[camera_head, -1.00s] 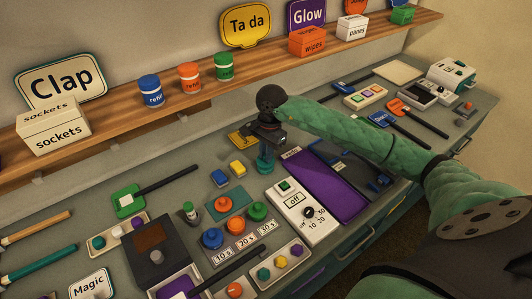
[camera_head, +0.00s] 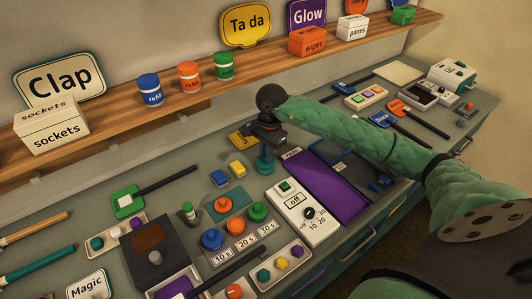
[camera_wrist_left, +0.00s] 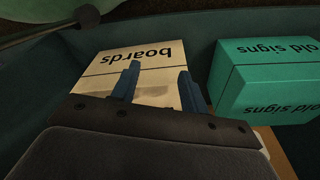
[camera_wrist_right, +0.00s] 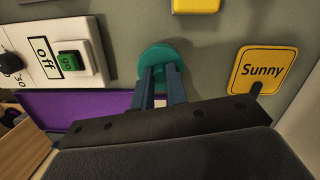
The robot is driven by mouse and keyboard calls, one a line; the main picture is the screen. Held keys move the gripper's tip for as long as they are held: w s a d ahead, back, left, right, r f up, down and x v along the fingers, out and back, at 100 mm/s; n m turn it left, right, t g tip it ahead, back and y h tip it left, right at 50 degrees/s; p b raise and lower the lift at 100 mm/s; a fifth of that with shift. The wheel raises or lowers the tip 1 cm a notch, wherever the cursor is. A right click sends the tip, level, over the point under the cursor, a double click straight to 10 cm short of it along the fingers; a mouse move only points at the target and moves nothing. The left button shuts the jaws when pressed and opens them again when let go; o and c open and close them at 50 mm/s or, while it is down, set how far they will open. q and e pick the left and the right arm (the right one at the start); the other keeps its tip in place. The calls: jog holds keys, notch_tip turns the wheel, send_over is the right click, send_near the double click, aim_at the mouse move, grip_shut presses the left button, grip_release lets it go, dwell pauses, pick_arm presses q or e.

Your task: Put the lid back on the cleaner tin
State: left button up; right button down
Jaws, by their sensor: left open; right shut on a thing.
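My right gripper (camera_head: 266,148) is shut on a teal round thing (camera_head: 265,163) at the back middle of the counter. In the right wrist view, the teal thing (camera_wrist_right: 160,60) shows a round flat disc, with my right fingers (camera_wrist_right: 158,78) closed on its near part. I cannot tell whether it is the lid or the tin, or whether it touches the counter. No thing is clearly readable as the cleaner tin. My left gripper (camera_wrist_left: 155,78) is open and empty, in front of the boards box (camera_wrist_left: 140,72); it is not in the head view.
A yellow Sunny sign (camera_wrist_right: 264,69) lies beside my right gripper. The white timer box (camera_head: 300,212) and purple tray (camera_head: 325,188) are close by. Blue (camera_head: 212,239) and orange (camera_head: 222,205) knobbed pieces stand nearer. A teal old signs box (camera_wrist_left: 262,75) is beside the boards box.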

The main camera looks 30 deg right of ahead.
jog(key=shift+f+b, duration=0.2)
jog(key=shift+b, duration=1)
dwell(1.1)
dwell(0.4)
jog(key=c, duration=0.8)
grip_release()
jog(key=shift+c, duration=0.2)
jog(key=shift+r, duration=0.1)
jog(key=shift+r+p, duration=0.4)
jog(key=shift+r, duration=3)
jog(key=shift+c, duration=0.2)
grip_shut()
jog(key=shift+f+b, duration=1.35)
